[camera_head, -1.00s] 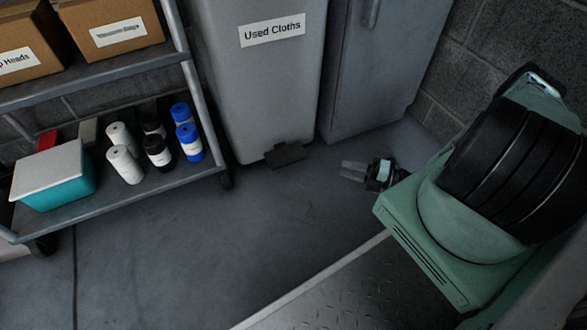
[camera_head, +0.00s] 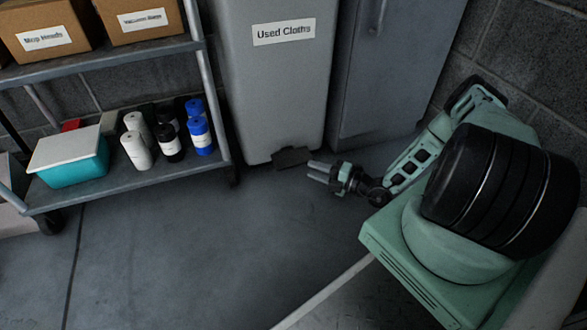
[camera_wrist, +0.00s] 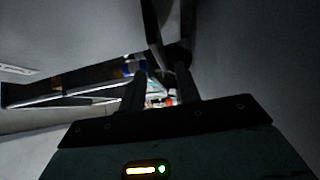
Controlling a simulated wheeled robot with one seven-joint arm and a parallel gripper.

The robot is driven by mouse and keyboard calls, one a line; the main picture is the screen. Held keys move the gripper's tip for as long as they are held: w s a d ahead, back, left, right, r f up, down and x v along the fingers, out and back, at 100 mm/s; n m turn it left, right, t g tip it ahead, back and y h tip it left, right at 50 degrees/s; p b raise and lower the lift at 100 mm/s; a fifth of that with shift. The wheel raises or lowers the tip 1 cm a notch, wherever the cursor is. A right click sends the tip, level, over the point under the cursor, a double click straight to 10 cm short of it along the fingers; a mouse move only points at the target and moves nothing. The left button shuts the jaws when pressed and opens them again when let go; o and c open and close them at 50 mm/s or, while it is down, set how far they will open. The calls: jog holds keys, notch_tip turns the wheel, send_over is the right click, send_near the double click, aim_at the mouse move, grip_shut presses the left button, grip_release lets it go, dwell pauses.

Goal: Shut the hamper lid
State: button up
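The hamper is a tall grey bin (camera_head: 275,95) labelled "Used Cloths" in the head view. Its top and lid are outside the frame, so I cannot tell how the lid stands. A dark foot pedal (camera_head: 291,157) juts from its front at the floor. My gripper (camera_head: 318,172) is low, just right of and nearer the camera than the pedal, pointing left. In the wrist view its two dark fingers (camera_wrist: 160,88) stand apart with nothing held between them; I cannot tell whether they touch anything.
A grey cabinet (camera_head: 385,75) stands right of the hamper, against a block wall. A wheeled shelf cart (camera_head: 100,190) at left holds cardboard boxes (camera_head: 45,35), rolls, bottles and a teal tub (camera_head: 70,165). The floor (camera_head: 190,250) in front is clear.

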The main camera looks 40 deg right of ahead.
aim_at(300, 165)
jog(key=b+x, duration=0.3)
jog(key=x, duration=0.4)
jog(key=shift+w+f, duration=0.1)
jog(key=shift+f, duration=0.1)
jog(key=shift+w+a+r, duration=0.15)
jog(key=shift+w+a, duration=0.05)
jog(key=shift+w, duration=0.15)
grip_shut()
